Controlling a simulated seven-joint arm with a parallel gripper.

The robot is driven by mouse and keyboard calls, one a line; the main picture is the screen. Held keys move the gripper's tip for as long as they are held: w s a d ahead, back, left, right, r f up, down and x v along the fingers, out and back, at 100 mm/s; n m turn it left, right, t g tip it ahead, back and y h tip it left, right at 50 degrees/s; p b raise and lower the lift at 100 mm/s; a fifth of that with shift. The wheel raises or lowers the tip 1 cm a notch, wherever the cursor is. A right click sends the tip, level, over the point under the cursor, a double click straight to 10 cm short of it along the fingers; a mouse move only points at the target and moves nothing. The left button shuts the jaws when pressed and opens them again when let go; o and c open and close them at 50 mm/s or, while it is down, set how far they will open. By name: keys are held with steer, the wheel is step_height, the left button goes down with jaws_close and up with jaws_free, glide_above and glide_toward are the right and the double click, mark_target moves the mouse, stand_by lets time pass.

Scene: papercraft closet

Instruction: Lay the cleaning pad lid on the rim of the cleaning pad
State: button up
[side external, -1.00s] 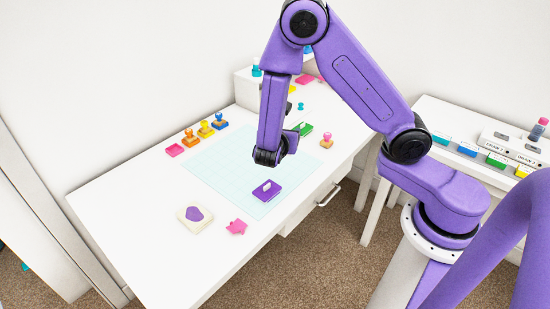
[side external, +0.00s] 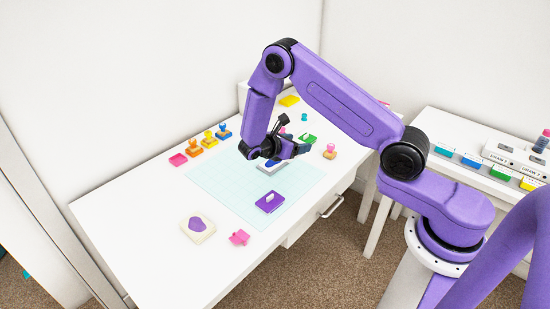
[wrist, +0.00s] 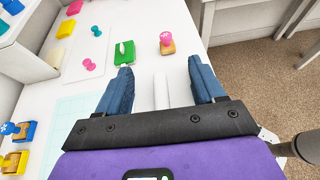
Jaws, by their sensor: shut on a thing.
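My gripper (wrist: 163,88) is in the middle of the desk in the side view, low near the blue grid mat. The rest of the lid is hard to make out. A cream block with a purple blob (side external: 198,229), perhaps the cleaning pad, lies uncovered at the desk's front.
A purple pad with a white handle (side external: 269,201) lies on the mat (side external: 222,187). A pink piece (side external: 239,237) is nearby. A green pad (wrist: 124,54) and a wooden stamp (wrist: 167,43) stand ahead of the fingers. Several stamps line the left. The front left desk is clear.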

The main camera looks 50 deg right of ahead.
steer(key=w+f, duration=0.2)
steer(key=w, duration=0.1)
steer(key=w+d+f, duration=0.1)
steer(key=w+f, duration=0.1)
steer(key=w, duration=0.1)
steer(key=w+d+f, duration=0.1)
steer(key=w+f, duration=0.2)
steer(key=shift+d, duration=0.15)
steer(key=shift+w+d+f, duration=0.15)
steer(key=shift+w+f, duration=0.5)
steer(key=shift+f, duration=1.6)
steer(key=shift+f, duration=0.1)
steer(key=o, duration=1)
